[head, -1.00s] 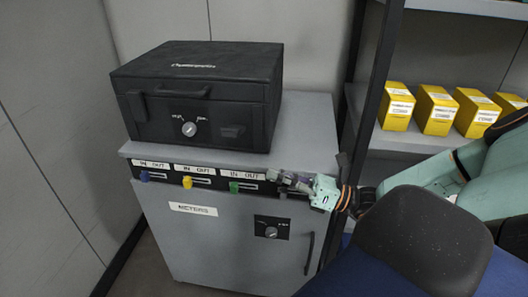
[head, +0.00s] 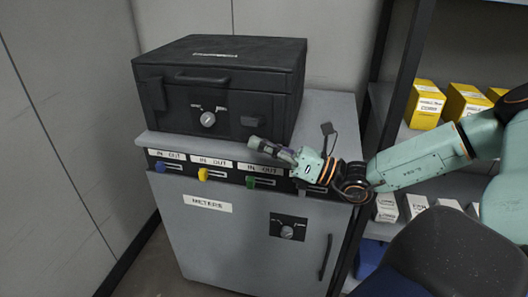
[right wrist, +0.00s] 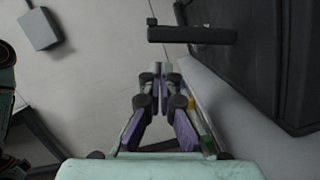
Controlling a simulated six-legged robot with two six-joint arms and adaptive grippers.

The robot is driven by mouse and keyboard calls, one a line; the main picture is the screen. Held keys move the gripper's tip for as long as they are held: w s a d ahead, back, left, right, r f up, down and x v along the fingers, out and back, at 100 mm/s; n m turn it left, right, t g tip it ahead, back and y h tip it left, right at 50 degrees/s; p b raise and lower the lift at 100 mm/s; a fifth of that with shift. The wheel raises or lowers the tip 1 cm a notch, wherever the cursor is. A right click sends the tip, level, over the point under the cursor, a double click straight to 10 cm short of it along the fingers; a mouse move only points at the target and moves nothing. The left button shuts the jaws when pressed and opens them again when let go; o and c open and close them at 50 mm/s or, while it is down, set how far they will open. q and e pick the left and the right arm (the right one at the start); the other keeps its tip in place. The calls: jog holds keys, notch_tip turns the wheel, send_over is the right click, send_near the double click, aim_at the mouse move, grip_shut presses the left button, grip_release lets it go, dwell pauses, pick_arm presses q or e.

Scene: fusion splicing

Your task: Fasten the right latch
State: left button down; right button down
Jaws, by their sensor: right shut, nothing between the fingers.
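The black case (head: 219,95) stands lid-down on the grey cabinet, with a handle (head: 202,77) and a round dial (head: 208,119) on its front. The left latch (head: 157,93) shows at the left. My right gripper (head: 258,144) is shut and empty, just in front of and below the right latch, apart from it in the picture. Its closed fingertips (right wrist: 160,70) show in the right wrist view, beside the case (right wrist: 265,60). My left gripper is out of view.
The grey cabinet (head: 240,235) has IN/OUT labels and blue, yellow and green tabs along its top front edge. A shelf with yellow boxes (head: 427,103) stands at the right. A dark chair back (head: 425,255) fills the lower right. Floor at lower left is clear.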

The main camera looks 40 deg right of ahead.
jog(key=shift+w+d+r+p, duration=0.1)
jog(key=shift+w+r+p, duration=0.1)
jog(key=shift+r, duration=0.2)
jog(key=shift+w+d+r+p, duration=0.1)
jog(key=shift+r+p, duration=0.1)
jog(key=shift+r, duration=0.2)
jog(key=shift+s, duration=0.1)
